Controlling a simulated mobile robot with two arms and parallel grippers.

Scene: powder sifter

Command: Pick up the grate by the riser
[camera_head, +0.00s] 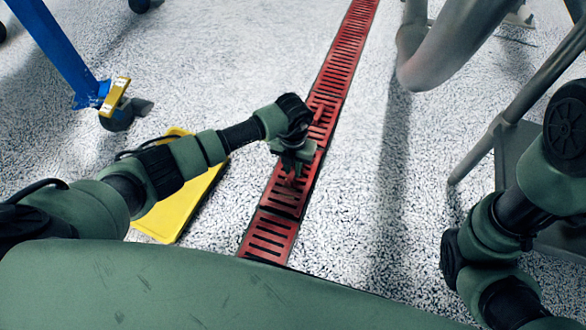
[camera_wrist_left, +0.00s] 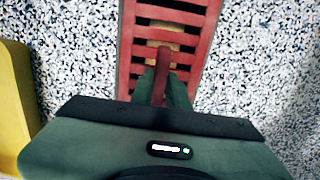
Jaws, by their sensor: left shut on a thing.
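The red grate (camera_head: 270,238) is part of a long line of slotted red floor grates running from the lower middle to the top of the head view. It also shows in the left wrist view (camera_wrist_left: 207,35). A red riser (camera_wrist_left: 163,62) stands up from the grate in the left wrist view. My left gripper (camera_head: 291,172) is over the grate line, its fingers shut on the riser. Its fingertips are on both sides of the riser in the left wrist view. My right arm shows at the right of the head view, but its gripper is out of frame.
A yellow object (camera_head: 180,208) lies on the speckled floor left of the grates, under my left arm. A blue leg with a caster (camera_head: 116,118) stands at upper left. Grey metal legs (camera_head: 490,148) stand at right. Speckled floor between them and the grates is clear.

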